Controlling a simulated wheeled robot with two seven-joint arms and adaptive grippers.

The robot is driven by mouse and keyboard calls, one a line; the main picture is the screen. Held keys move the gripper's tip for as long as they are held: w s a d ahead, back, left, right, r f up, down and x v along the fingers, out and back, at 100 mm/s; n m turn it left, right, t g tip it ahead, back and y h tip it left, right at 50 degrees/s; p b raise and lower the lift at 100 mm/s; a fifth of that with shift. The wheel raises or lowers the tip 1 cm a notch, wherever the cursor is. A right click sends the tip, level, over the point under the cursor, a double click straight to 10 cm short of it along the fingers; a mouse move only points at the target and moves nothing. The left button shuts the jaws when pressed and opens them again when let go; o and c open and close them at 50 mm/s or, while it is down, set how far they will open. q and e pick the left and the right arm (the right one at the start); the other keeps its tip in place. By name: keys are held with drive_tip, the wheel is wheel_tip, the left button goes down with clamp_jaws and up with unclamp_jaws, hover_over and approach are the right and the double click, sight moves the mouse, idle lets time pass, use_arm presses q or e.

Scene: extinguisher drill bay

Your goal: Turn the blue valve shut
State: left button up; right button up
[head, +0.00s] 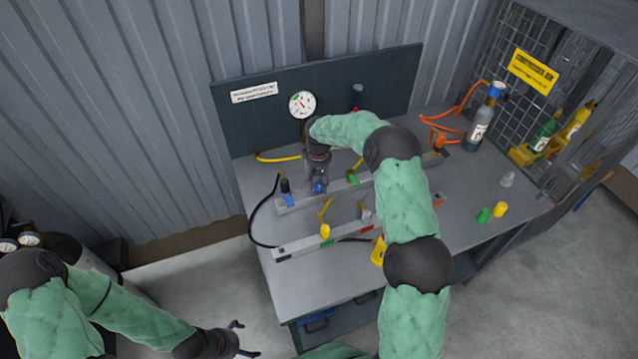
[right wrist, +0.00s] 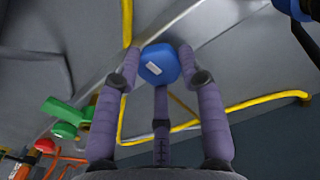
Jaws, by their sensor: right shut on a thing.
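The blue valve (head: 320,188) sits on the rear grey manifold bar (head: 335,192) on the workbench, and only a little of it shows below my gripper in the head view. In the right wrist view its blue knob (right wrist: 159,63) sits between the fingertips. My right gripper (head: 318,184) comes down from above and is shut on the knob; its fingers also show in the right wrist view (right wrist: 160,75). My left gripper (head: 243,339) is empty, with its fingers spread, off the bench's front left.
A blue-and-black fitting (head: 286,191) stands left of the valve, and a green handle (head: 352,178) right of it. A front bar (head: 300,243) carries yellow parts. A gauge (head: 302,105) hangs behind. Bottles and a mesh cage (head: 518,95) stand at right.

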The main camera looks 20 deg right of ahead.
sight(318, 183)
drive_tip(key=shift+w+r+m, duration=0.1)
drive_tip(key=shift+w+m, duration=0.1)
drive_tip(key=shift+m, duration=0.4)
drive_tip(key=shift+w+r, duration=0.1)
drive_tip(key=o, duration=1)
drive_tip(key=shift+o, duration=0.7)
drive_tip(key=shift+w, duration=0.1)
wheel_tip(318, 183, up, 12)
